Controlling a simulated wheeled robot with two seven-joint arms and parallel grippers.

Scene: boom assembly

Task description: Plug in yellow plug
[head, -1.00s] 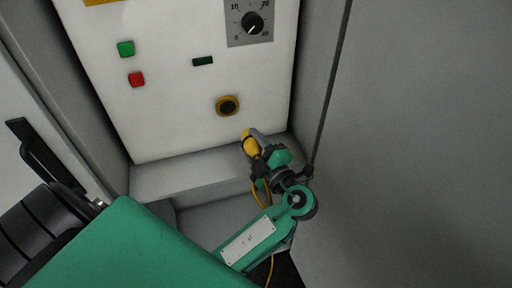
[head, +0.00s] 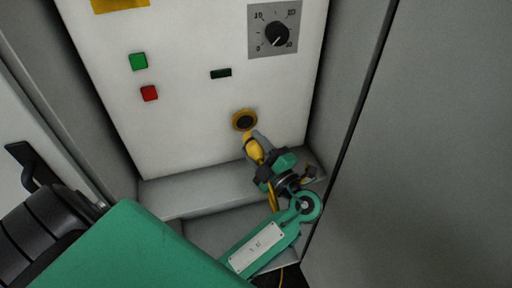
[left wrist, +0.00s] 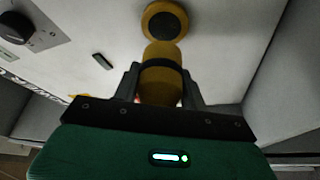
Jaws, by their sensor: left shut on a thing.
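The yellow plug (head: 253,148) is held in my left gripper (head: 258,153), which is shut on it. In the left wrist view the plug (left wrist: 161,75) stands between the two fingers (left wrist: 160,85), its front end pointing at the socket. The yellow-ringed socket with a dark centre (head: 244,120) is on the white panel; it also shows in the left wrist view (left wrist: 164,22). The plug's tip is just below the socket in the head view. Whether it touches the socket I cannot tell. My right gripper is not in view.
The white panel (head: 190,125) carries a green button (head: 138,62), a red button (head: 149,93), a dark rectangular slot (head: 221,73) and a rotary dial (head: 277,33). A grey ledge (head: 200,190) lies below. A grey side wall (head: 430,150) stands close on the right.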

